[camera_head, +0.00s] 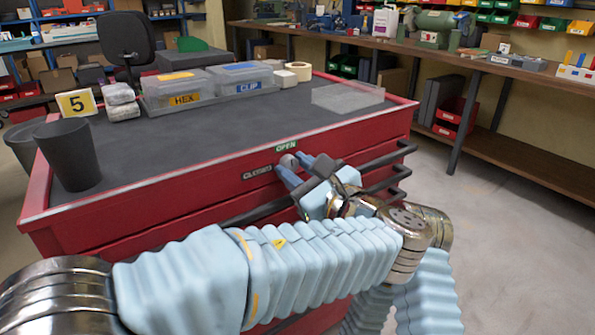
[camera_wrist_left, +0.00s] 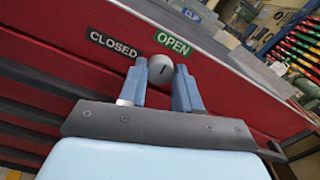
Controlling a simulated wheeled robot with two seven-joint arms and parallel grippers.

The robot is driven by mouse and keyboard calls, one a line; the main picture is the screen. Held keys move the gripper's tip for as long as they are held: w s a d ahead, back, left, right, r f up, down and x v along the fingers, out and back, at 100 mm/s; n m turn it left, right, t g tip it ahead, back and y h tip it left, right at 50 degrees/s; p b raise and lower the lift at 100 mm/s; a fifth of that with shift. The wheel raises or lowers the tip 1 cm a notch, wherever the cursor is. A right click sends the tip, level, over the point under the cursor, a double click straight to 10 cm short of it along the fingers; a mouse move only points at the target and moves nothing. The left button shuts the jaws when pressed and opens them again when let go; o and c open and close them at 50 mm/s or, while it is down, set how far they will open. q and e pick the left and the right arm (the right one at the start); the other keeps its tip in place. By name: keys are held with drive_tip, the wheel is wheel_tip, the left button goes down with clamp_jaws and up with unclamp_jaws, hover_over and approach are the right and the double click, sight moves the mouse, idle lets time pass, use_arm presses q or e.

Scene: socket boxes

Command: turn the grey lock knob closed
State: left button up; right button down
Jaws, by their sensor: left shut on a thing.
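The grey lock knob (camera_wrist_left: 160,70) is a round knob with a short dark mark, on the red front of the tool cabinet (camera_head: 150,205). In the head view the knob (camera_head: 289,160) shows partly behind my fingers. A green OPEN label (camera_wrist_left: 172,43) and a dark CLOSED label (camera_wrist_left: 114,43) sit above it. My left gripper (camera_wrist_left: 160,88) has its two blue fingers on either side of the knob and is shut on it. It also shows in the head view (camera_head: 300,168). My right gripper is not in view.
On the cabinet top stand the HEX box (camera_head: 183,99), the CLIP box (camera_head: 248,87), a tape roll (camera_head: 299,71), a dark cup (camera_head: 68,155) and a yellow 5 sign (camera_head: 76,103). Dark drawer handles (camera_head: 385,180) stick out below the knob. The workbench (camera_head: 480,62) stands behind at right.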

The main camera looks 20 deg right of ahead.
use_arm(q)
drive_tip(key=n+b, duration=0.2)
drive_tip(key=n, duration=0.1)
drive_tip(key=shift+f+n+b, duration=0.2)
drive_tip(key=shift+n+b, duration=0.1)
drive_tip(key=shift+b, duration=0.1)
drive_tip(key=n+b, duration=0.2)
drive_tip(key=n, duration=0.1)
drive_tip(key=shift+n+b, duration=0.3)
drive_tip(key=shift+b, duration=0.1)
drive_tip(key=n+b, duration=0.5)
drive_tip(key=n, duration=0.1)
drive_tip(key=shift+f, duration=0.1)
drive_tip(key=shift+n+b, duration=1.25)
drive_tip(key=shift+n, duration=0.75)
drive_tip(key=shift+r, duration=0.2)
drive_tip(key=o, duration=1.1)
drive_tip(key=shift+c, duration=0.2)
